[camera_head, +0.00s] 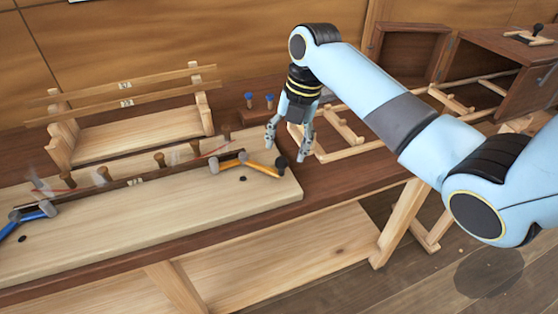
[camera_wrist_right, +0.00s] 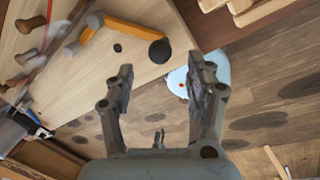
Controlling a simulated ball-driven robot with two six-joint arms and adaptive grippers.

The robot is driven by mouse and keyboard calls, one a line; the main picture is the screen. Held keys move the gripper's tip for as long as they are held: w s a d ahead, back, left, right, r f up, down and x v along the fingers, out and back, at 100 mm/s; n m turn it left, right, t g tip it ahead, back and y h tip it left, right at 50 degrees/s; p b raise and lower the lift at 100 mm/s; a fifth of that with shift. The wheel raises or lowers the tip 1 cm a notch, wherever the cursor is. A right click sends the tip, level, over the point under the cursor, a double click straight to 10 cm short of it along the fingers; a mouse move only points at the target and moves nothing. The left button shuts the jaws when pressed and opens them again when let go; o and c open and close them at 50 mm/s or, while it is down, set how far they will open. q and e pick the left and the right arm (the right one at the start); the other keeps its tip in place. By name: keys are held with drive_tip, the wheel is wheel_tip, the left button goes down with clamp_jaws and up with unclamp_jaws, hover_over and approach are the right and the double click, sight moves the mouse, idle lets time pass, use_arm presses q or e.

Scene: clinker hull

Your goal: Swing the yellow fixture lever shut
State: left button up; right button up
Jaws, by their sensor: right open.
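The yellow fixture lever (camera_head: 262,168) lies at the right end of the pale board, running from a grey clamp joint to a black knob (camera_head: 281,162). In the right wrist view the yellow lever (camera_wrist_right: 130,34) is at the top left, and its black knob (camera_wrist_right: 160,50) is just above the gap between my fingertips. My right gripper (camera_head: 287,152) points down over the board's right end, close to the knob. It is open and empty; I cannot tell its exact height above the board. My left gripper is in neither view.
A blue lever (camera_head: 36,211) sits at the left end of the pale board (camera_head: 150,222). A dark strip (camera_head: 130,187) with wooden pegs runs between the levers. A wooden rack (camera_head: 140,135) stands behind, and blue-topped pegs (camera_head: 249,100) stand near my gripper.

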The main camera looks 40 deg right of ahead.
sight(283, 159)
drive_tip(key=f, duration=0.6)
drive_tip(key=shift+w+a, duration=0.4)
drive_tip(key=shift+f, duration=0.45)
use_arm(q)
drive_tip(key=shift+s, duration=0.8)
use_arm(e)
drive_tip(key=shift+c, duration=0.2)
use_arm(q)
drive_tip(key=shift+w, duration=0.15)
use_arm(e)
drive_tip(key=shift+w, duration=0.1)
clamp_jaws()
